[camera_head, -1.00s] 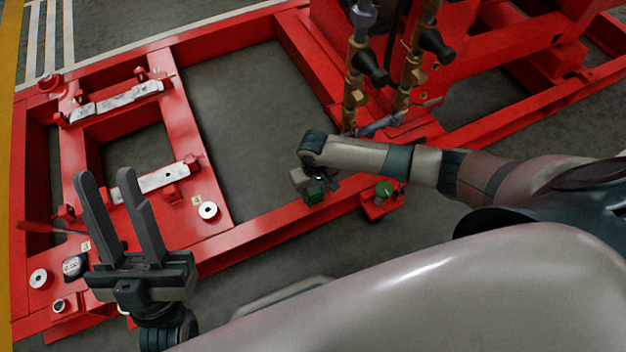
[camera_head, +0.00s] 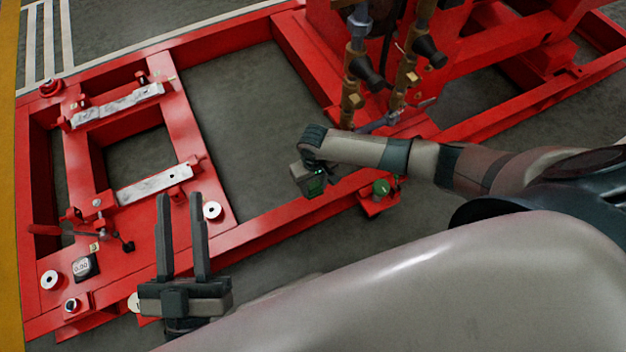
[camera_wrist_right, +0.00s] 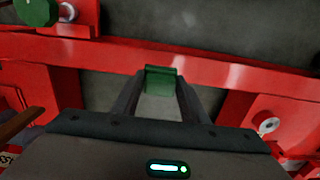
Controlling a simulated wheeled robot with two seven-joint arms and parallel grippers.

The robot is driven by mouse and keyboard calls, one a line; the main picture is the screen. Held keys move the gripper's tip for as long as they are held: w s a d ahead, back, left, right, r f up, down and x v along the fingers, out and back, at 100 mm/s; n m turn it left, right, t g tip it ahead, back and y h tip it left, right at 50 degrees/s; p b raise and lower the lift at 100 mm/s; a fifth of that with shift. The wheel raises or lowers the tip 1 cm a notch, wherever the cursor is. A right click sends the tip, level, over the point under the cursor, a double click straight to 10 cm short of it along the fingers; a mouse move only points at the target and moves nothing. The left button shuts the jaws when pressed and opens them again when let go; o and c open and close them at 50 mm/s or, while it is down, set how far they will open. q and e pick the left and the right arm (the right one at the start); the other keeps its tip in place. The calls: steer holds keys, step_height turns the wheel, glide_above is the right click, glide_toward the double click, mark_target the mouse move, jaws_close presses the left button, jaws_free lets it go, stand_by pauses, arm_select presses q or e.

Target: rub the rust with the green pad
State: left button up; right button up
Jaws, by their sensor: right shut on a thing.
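The green pad (camera_wrist_right: 161,80) is held between the fingertips of my right gripper (camera_wrist_right: 160,92) in the right wrist view. A red frame beam lies behind it in that view; I cannot tell whether the pad touches it. In the head view my right gripper (camera_head: 314,188) is over the near red beam (camera_head: 265,213), with its fingers mostly hidden. My left gripper (camera_head: 182,200) is open and empty, fingers pointing up the picture beside the frame's left plate. I cannot make out a clear rust patch in either view.
A green knob (camera_head: 381,188) on a red bracket is right of my right gripper. Brass valve pipes (camera_head: 352,95) stand behind it. Left are pale machined pads (camera_head: 155,185), a red-handled lever (camera_head: 50,230) and a small gauge (camera_head: 84,267). Grey floor shows inside the frame.

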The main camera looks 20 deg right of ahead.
steer(key=shift+r, duration=0.35)
steer(key=shift+r+p, duration=0.35)
steer(key=shift+p, duration=0.3)
steer(key=shift+r+p, duration=0.35)
steer(key=shift+p, duration=0.1)
arm_select(q)
step_height(320, 180, down, 10)
steer(key=w+a+g+y, duration=0.2)
steer(key=g, duration=0.4)
steer(key=shift+w, duration=0.3)
arm_select(e)
steer(key=shift+r, duration=0.15)
steer(key=shift+r, duration=0.15)
